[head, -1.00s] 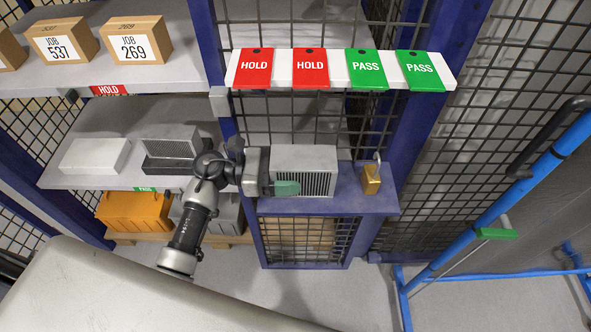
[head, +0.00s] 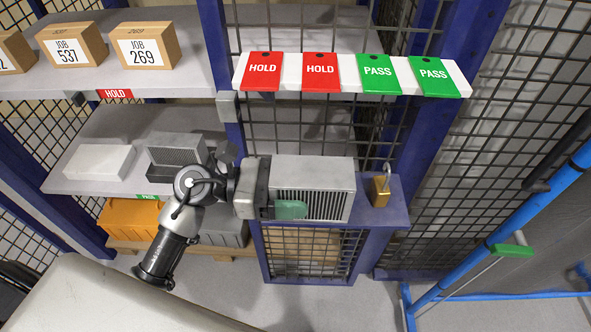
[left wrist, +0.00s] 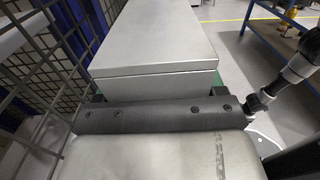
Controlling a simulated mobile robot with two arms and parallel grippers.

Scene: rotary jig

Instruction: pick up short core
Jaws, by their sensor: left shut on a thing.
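A grey metal block with a slotted front, which I take to be the short core (head: 315,178), is in my left gripper (head: 287,196). The gripper comes from the left and is shut on the block's left end, with a green pad against the slotted face. The block appears raised a little above the blue ledge (head: 396,211). In the left wrist view the block (left wrist: 158,40) is a plain grey box beyond the dark gripper bar (left wrist: 150,112); the fingertips are mostly hidden there. My right gripper is not in view.
A brass padlock (head: 381,188) stands on the ledge close to the block's right. Red HOLD and green PASS tags (head: 377,74) hang above. Another slotted block (head: 176,153) and a pale box (head: 98,161) sit on the left shelf. A blue-framed cart (head: 480,270) is at right.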

